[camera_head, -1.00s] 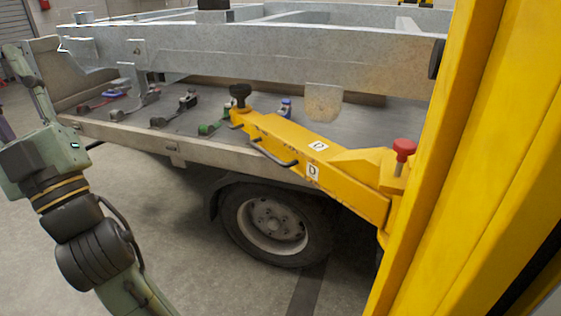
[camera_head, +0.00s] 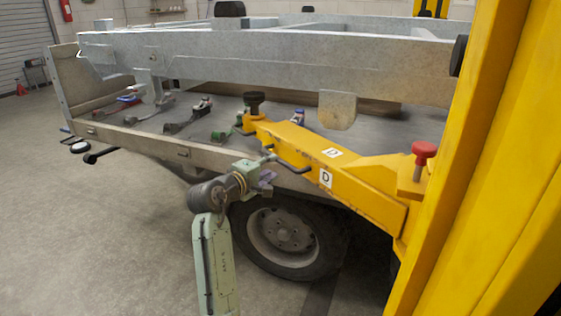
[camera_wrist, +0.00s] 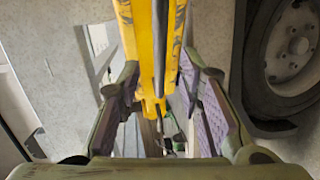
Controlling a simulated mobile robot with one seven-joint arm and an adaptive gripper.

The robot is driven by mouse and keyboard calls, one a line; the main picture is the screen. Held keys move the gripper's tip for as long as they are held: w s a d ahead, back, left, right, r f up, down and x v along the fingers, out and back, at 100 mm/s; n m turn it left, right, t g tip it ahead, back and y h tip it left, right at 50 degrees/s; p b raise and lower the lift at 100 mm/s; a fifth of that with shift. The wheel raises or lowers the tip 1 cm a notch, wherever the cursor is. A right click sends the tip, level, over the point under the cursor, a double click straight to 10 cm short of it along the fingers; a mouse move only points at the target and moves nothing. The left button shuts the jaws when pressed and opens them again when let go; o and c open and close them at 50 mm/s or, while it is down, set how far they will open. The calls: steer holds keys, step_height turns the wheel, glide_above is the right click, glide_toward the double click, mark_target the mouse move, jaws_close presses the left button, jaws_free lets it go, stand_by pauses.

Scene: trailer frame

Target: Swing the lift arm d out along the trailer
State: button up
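The yellow lift arm d (camera_head: 335,172), marked with D labels, runs from the yellow post at the right toward the trailer bed. Its free end carries a black round pad (camera_head: 254,101). A dark bar handle (camera_head: 291,160) sits on its near side. My gripper (camera_head: 268,170) is close beside this handle, just above the wheel. In the wrist view my gripper (camera_wrist: 160,68) is open, its two purple-padded fingers apart. The yellow arm (camera_wrist: 138,35) and the dark handle (camera_wrist: 161,45) show in the gap between them. I cannot tell whether either finger touches the handle.
The yellow post (camera_head: 460,170) fills the right side. The galvanised frame (camera_head: 230,65) lies above the trailer bed. A wheel (camera_head: 283,238) is below lift arm d. A red knob (camera_head: 424,152) stands near the arm's root.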

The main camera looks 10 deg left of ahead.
mark_target(280, 159)
steer(key=x, duration=0.6)
steer(key=shift+w, duration=0.4)
steer(key=shift+c, duration=0.6)
jaws_close()
steer(key=shift+p, duration=0.3)
